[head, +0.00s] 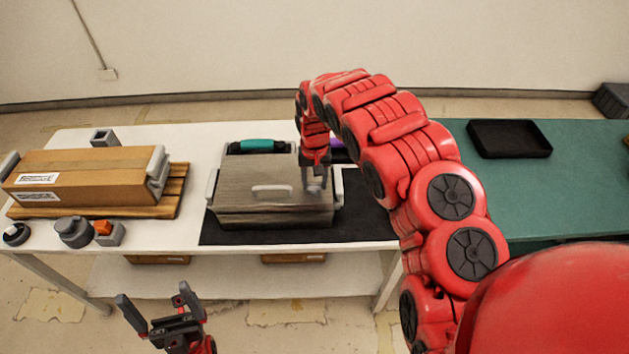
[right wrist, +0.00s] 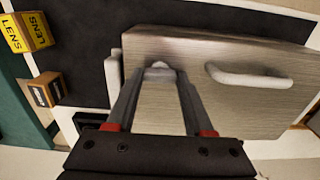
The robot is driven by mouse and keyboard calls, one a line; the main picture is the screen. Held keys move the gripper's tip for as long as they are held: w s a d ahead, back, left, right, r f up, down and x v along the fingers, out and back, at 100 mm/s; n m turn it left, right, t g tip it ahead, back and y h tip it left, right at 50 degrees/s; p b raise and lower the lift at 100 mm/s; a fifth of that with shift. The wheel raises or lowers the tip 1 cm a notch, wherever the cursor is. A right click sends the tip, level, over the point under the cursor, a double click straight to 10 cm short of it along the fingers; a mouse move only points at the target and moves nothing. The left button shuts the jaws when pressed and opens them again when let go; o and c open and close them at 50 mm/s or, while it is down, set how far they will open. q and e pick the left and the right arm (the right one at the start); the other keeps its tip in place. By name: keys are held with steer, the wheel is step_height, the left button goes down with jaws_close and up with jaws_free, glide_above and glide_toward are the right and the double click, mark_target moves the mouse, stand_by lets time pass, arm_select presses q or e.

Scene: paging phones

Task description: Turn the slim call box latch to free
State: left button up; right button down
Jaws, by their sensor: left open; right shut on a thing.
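The slim call box, as I take it, is the grey brushed-metal box (head: 240,207) on a black mat (head: 370,215); it also shows in the right wrist view (right wrist: 225,110). A pale handle (head: 272,189) is on its face. My right gripper (head: 314,185) is at the box's right part. In the right wrist view its fingers (right wrist: 158,80) are shut on a small light-grey latch (right wrist: 158,70) near the box's edge. The latch is partly hidden by the fingers, and its setting cannot be told. My left gripper (head: 153,300) is open and empty, in front of the table.
A brown box (head: 90,170) with grey handles sits on a wooden board at left. Small grey parts (head: 73,231) stand before it. A teal roll (head: 258,146) lies behind the call box. A black tray (head: 509,138) is on the green table.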

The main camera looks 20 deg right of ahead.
steer(key=shift+c, duration=1.4)
jaws_free()
step_height(320, 180, up, 9)
steer(key=p, duration=0.8)
step_height(320, 180, up, 6)
steer(key=r+p, duration=0.1)
glide_above(315, 184)
steer(key=shift+a+r, duration=0.1)
steer(key=shift+r, duration=0.65)
